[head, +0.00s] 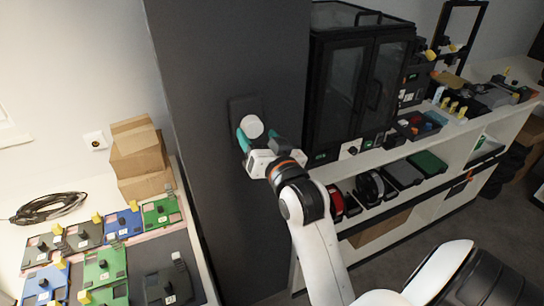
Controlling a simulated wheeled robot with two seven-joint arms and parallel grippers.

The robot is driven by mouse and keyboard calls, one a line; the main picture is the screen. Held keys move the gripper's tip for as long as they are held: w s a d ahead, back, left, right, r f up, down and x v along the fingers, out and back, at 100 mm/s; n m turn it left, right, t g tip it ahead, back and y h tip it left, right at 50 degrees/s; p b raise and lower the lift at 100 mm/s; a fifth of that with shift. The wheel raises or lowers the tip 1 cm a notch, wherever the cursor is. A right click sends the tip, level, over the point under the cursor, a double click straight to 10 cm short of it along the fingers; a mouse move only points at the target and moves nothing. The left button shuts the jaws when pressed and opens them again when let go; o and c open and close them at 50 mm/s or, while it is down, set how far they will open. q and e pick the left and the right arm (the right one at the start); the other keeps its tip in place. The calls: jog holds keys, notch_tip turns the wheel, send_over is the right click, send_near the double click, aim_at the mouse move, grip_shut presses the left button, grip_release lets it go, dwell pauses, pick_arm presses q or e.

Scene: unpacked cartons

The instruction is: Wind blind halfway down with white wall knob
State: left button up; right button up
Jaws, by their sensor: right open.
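The white knob (252,126) is round and sits on a dark plate (237,104) on the dark grey wall or column, left of the black cabinet. My right gripper (257,134) is at the knob, with its teal fingertips apart on either side of it. The gripper is open; I cannot tell whether the fingers touch the knob. The gripper body hides the area just below the knob. The blind is not in view. My left gripper is not in view.
A black glass-door cabinet (345,91) stands close right of the knob, on a white shelf unit (446,152) with bins and spools. At left, a table holds stacked cartons (139,158), a cable coil (48,207) and several coloured boards (104,264).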

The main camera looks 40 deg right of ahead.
jog(key=p+v, duration=0.6)
jog(key=v, duration=0.3)
jog(key=shift+p, duration=0.35)
jog(key=shift+a+f, duration=0.1)
